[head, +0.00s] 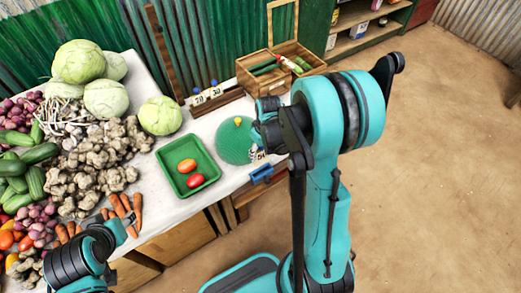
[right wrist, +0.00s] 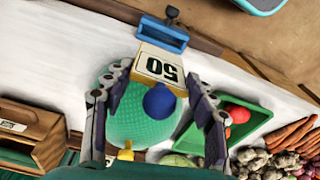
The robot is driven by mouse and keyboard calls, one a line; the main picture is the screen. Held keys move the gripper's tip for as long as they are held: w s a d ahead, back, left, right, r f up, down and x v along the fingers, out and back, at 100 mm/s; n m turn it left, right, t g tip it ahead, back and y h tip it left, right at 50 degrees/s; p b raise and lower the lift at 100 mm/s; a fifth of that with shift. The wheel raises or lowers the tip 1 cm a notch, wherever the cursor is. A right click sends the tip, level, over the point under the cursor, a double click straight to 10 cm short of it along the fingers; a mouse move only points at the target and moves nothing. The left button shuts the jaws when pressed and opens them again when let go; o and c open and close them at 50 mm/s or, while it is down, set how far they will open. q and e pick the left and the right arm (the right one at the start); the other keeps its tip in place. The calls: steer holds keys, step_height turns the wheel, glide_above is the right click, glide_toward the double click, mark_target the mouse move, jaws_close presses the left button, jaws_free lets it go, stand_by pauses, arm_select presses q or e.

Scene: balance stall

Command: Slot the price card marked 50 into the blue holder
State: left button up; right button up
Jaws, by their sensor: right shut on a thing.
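The price card marked 50 (right wrist: 160,68) has a blue knob (right wrist: 160,99) and sits between the fingertips of my right gripper (right wrist: 157,74), which is shut on it. The card's far edge is right at the blue holder (right wrist: 163,34); I cannot tell whether it is inside the slot. In the head view the holder (head: 261,174) is at the table's front edge, just below my right gripper (head: 257,147), and the card is mostly hidden. My left gripper (head: 124,214) is at the lower left by the carrots, its jaws unclear.
A green tray (head: 166,163) with red vegetables stands left of the holder. A round green textured thing (head: 230,143) is behind the holder. Other cards with blue knobs (head: 206,95) stand in a wooden rack. A wooden box (head: 250,80) is at the back; vegetables cover the left.

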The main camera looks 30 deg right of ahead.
mark_target(261, 163)
steer(key=shift+f+b, duration=1.6)
steer(key=shift+f, duration=0.7)
steer(key=shift+s+f+b, duration=0.1)
steer(key=shift+f+b, duration=0.1)
steer(key=shift+b, duration=0.85)
steer(key=shift+s+r, duration=0.1)
steer(key=shift+r, duration=0.15)
steer(key=shift+f, duration=0.15)
